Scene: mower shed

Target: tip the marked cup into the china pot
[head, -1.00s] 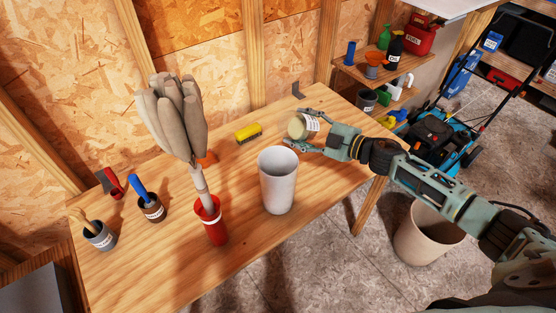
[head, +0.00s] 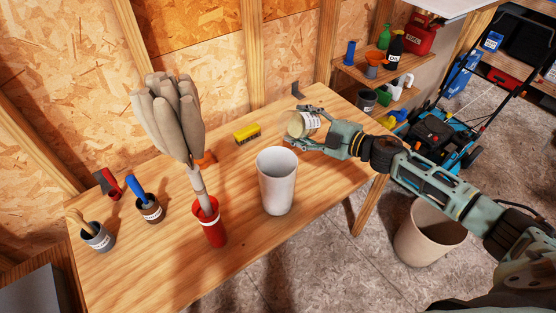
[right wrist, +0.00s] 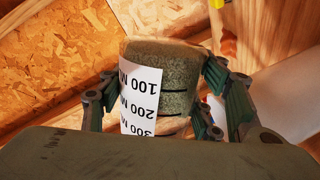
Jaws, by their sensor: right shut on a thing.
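The marked cup (head: 301,124) is small and pale, with a white label. In the head view it lies tilted well over on its side, above the back right of the wooden bench. My right gripper (head: 307,125) is shut around it. In the right wrist view the cup (right wrist: 175,85) shows a green, grainy body and a label reading 100, 200 and 300 ML upside down. The china pot (head: 277,185) is a tall white vessel standing upright on the bench, to the left of and nearer than the cup. The pot's bottom inside is hidden. My left gripper is not in view.
A red cup (head: 213,228) holding a tall grey-brown bundle (head: 172,115) stands left of the pot. A yellow block (head: 247,134) lies behind. A beige bin (head: 428,235) is on the floor at right.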

